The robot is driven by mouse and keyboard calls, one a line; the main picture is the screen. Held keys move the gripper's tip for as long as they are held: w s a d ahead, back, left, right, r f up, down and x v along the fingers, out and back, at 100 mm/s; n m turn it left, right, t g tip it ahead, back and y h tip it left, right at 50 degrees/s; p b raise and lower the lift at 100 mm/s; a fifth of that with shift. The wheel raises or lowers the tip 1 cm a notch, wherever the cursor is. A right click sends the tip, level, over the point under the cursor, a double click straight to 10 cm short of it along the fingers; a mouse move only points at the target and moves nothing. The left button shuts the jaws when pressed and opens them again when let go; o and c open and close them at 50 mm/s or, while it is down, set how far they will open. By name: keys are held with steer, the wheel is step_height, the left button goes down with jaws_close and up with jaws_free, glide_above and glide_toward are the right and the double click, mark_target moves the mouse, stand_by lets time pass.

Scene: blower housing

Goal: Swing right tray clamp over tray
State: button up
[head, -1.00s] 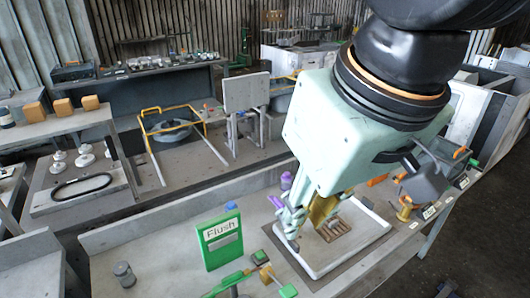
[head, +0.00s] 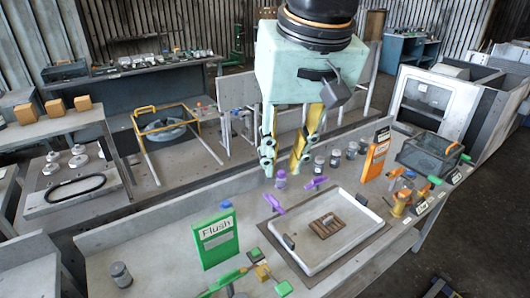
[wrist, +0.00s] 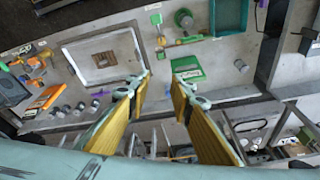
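The white tray (head: 270,243) lies on the bench with a small brown slatted rack (head: 327,225) inside; the tray also shows in the wrist view (wrist: 72,60). A purple clamp handle (head: 274,203) stands by its back left corner. A second purple handle (head: 315,183) lies behind its back edge, apart from my gripper. Dark pads sit at the left rim (head: 288,241) and right rim (head: 361,199). I cannot tell for sure which part is the right tray clamp. My gripper (head: 281,172) is open and empty, pointing down above the bench behind the tray; its spread fingers show in the wrist view (wrist: 160,85).
A green Flush sign (head: 216,240) stands left of the tray, with green and yellow clamps (head: 258,272) in front. Several small jars (head: 335,158) and an orange sign (head: 376,155) stand behind. Orange-handled parts (head: 402,195) stand to the right.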

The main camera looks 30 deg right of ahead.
steer(key=w+d+f+m+g+p, duration=0.1)
steer(key=w+d+m, duration=0.1)
steer(key=w+d, duration=0.35)
steer(key=w+d+f+m, duration=0.1)
steer(key=w+d+m, duration=0.15)
steer(key=w, duration=0.65)
steer(key=m+g+p, duration=0.2)
steer(key=m+p, duration=0.1)
steer(key=m, duration=0.6)
glide_above(318, 178)
step_height(318, 178, down, 28)
steer(key=f, duration=0.1)
steer(key=shift+w+r, duration=0.15)
steer(key=shift+r, duration=0.1)
steer(key=shift+f, duration=0.1)
steer(key=shift+f+b, duration=0.65)
steer(key=shift+f, duration=6.15)
steer(key=shift+c, duration=0.4)
jaws_close()
